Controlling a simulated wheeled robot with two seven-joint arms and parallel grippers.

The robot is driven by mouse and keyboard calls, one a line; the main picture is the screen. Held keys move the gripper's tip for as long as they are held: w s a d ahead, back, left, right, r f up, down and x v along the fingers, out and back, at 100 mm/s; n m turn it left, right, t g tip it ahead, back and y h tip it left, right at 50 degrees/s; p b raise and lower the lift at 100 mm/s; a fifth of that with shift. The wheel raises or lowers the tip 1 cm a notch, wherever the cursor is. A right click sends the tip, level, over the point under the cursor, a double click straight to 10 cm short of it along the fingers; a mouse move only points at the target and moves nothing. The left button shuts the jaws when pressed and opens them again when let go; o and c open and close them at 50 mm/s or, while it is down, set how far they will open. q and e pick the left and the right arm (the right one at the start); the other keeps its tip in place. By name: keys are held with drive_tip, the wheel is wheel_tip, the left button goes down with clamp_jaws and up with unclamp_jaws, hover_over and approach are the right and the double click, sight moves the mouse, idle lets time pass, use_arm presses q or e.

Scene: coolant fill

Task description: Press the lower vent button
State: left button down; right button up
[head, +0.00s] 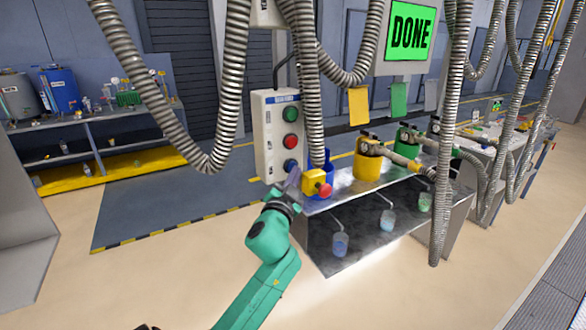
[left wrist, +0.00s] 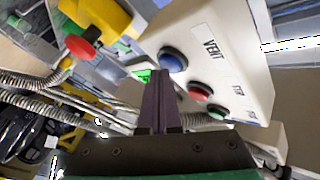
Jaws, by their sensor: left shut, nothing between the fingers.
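A white button box (head: 278,130) carries a green button (head: 291,114) at the top, a red button (head: 290,141) in the middle and a blue vent button (head: 290,166) at the bottom. In the left wrist view the blue button (left wrist: 172,60) sits beside the word VENT. My left gripper (head: 292,181) is shut and empty, just below the blue button in the head view. In the left wrist view its fingertips (left wrist: 159,78) overlap the edge of the button's surroundings; I cannot tell whether they touch. My right gripper is not in view.
A yellow block with a red knob (head: 318,185) stands right beside my left gripper. Ribbed hoses (head: 232,80) hang in front of and around the box. A metal bench (head: 385,200) with a yellow canister (head: 367,170) extends right. A green DONE screen (head: 411,32) hangs above.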

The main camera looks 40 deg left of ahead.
use_arm(q)
drive_tip(key=shift+a, duration=0.25)
drive_tip(key=shift+d, duration=0.15)
idle(0.4)
drive_tip(key=shift+s+d, duration=0.25)
drive_tip(key=shift+d, duration=0.5)
drive_tip(key=d, duration=0.2)
drive_tip(key=s+d, duration=0.1)
drive_tip(key=d, duration=0.1)
drive_tip(key=shift+s+d+b, duration=0.2)
drive_tip(key=shift+d+b, duration=0.15)
idle(0.4)
